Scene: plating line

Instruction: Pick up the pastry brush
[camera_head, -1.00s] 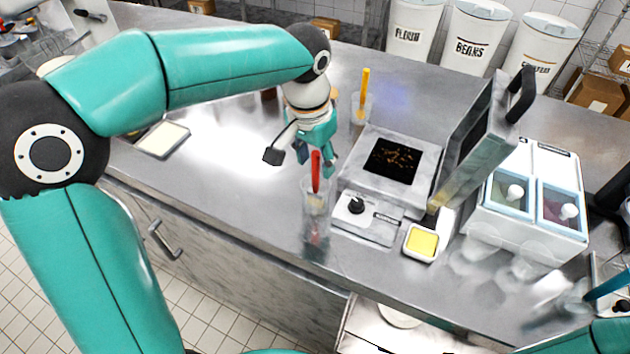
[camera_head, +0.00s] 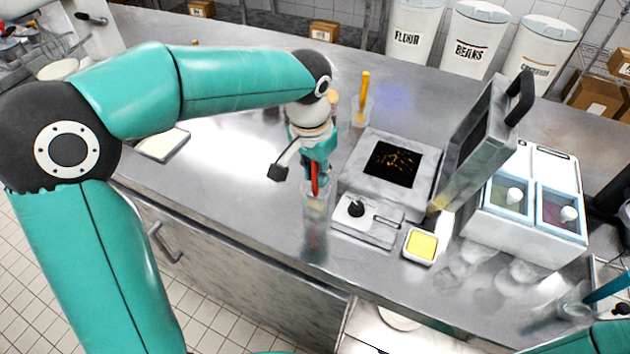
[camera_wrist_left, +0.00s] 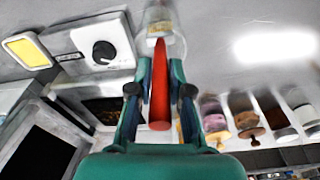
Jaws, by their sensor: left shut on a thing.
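The pastry brush shows as a red handle (camera_head: 315,180) standing up out of a clear glass (camera_head: 315,203) left of the hot press; its bristle end is hard to make out. My left gripper (camera_head: 316,174) is above the glass with its fingers around the handle, shut on it. In the left wrist view, the red handle (camera_wrist_left: 160,95) lies between the two teal fingers of the gripper (camera_wrist_left: 161,80), and the glass (camera_wrist_left: 158,18) is beyond it. My right gripper is not in view; only a teal part of that arm shows at bottom right.
The open press (camera_head: 350,190) stands right of the glass. A yellow-filled dish (camera_head: 421,244) sits in front of it. Another glass with a yellow handle (camera_head: 365,90) stands behind. A white two-bin unit (camera_head: 530,225) is at right. The counter left of the gripper is mostly clear.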

